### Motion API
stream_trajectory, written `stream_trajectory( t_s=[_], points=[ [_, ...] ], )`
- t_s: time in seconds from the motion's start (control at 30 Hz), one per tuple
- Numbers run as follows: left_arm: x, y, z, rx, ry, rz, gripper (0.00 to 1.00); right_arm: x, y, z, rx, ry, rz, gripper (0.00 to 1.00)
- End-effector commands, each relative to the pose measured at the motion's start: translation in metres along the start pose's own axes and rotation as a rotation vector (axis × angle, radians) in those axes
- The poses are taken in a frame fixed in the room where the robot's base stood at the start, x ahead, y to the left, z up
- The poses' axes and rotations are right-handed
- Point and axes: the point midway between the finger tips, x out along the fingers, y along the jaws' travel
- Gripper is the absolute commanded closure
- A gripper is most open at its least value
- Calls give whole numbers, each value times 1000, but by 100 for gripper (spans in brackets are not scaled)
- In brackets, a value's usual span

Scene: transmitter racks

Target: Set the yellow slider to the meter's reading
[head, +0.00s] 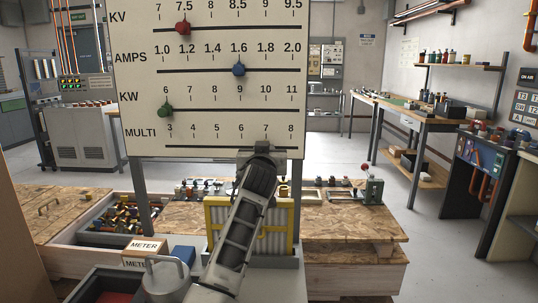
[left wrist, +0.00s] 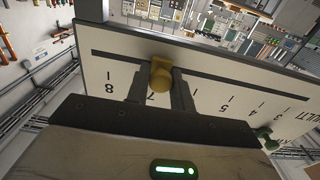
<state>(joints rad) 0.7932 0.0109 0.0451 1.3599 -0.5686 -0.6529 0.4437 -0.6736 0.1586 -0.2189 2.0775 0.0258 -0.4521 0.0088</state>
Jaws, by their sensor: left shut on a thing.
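The white slider board (head: 130,60) stands upright at the upper middle of the head view. Its MULTI row (head: 185,146) at the bottom runs from 3 to 8. My left gripper (head: 262,150) reaches up to this row near 7 and hides the yellow slider there. In the left wrist view, where the numbers are upside down, the yellow slider (left wrist: 160,76) sits between the two fingers of my left gripper (left wrist: 161,92), close to 7. The gripper is shut on it. A METER label (head: 144,247) shows at the lower left; no reading is legible. My right gripper is out of view.
Above are the red (head: 183,27), blue (head: 239,69) and green (head: 165,109) sliders; green is at the left end, close over the MULTI row. A yellow-framed filter (head: 283,225) and wooden benches (head: 350,222) stand below the board.

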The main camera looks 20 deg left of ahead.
Motion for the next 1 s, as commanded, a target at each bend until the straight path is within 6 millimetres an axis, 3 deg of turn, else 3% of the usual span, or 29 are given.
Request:
stream_trajectory(
  t_s=[0.37, 0.4, 0.47, 0.8, 1.0],
  points=[
    [0, 1, 2, 1, -5, -4, 100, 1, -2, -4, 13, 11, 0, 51],
    [0, 1, 2, 1, -5, -4, 71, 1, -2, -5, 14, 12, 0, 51],
    [0, 1, 2, 1, -5, -4, 59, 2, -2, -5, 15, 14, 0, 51],
    [-2, 1, 1, 0, -2, -3, 59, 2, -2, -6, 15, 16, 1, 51],
    [-25, 1, 2, -1, 0, -2, 59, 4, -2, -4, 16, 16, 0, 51]
  ],
)
